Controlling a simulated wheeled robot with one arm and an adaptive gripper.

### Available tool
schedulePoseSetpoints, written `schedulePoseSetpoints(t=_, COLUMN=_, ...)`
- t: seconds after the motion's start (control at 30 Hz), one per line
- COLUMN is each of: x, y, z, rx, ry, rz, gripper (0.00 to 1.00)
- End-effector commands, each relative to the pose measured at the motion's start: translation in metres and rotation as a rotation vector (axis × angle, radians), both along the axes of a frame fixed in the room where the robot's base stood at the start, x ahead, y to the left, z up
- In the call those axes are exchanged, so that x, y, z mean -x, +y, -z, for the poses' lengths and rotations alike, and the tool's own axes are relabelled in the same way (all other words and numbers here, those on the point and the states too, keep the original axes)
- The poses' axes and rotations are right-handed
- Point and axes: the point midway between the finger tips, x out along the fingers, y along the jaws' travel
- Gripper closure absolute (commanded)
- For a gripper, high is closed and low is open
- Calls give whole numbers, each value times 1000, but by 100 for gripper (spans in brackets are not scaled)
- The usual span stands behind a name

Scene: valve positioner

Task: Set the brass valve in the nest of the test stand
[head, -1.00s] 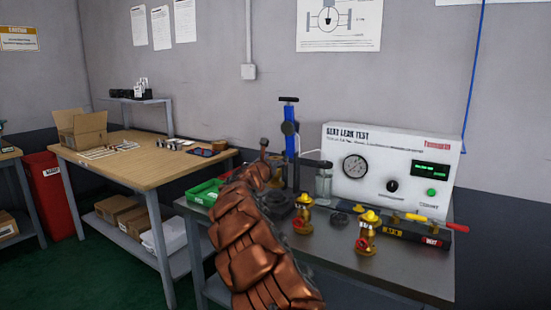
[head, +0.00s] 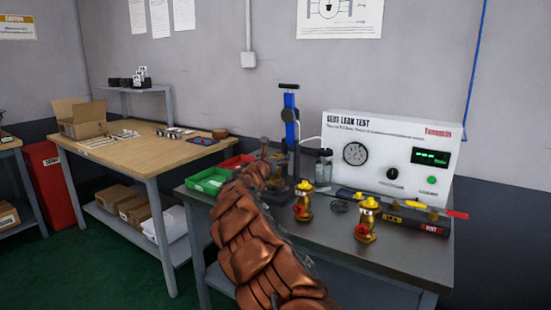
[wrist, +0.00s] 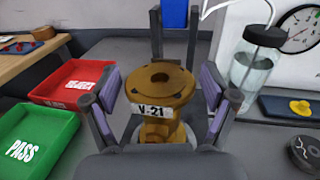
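A brass valve labelled V-21 (wrist: 160,88) stands upright between the fingers of my gripper (wrist: 162,95) in the wrist view. It has a round flange with a central hole. The test stand, with a blue column (head: 290,128), stands behind my arm in the head view. The blue part also shows at the top of the wrist view (wrist: 174,14). The nest cannot be made out.
A green PASS tray (wrist: 36,138) and red REJECT tray (wrist: 78,84) lie left. A jar (wrist: 255,58) and leak-test panel (head: 392,155) are right.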

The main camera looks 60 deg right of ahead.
Motion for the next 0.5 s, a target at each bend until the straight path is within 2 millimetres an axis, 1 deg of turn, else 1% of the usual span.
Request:
schedulePoseSetpoints(t=0.33, x=0, y=0, z=0, rx=-1, ry=0, rz=0, gripper=7)
schedulePoseSetpoints(t=0.43, x=0, y=0, z=-3, rx=-1, ry=0, rz=0, gripper=7)
schedulePoseSetpoints(t=0.5, x=0, y=3, z=-2, rx=0, ry=2, rz=0, gripper=7)
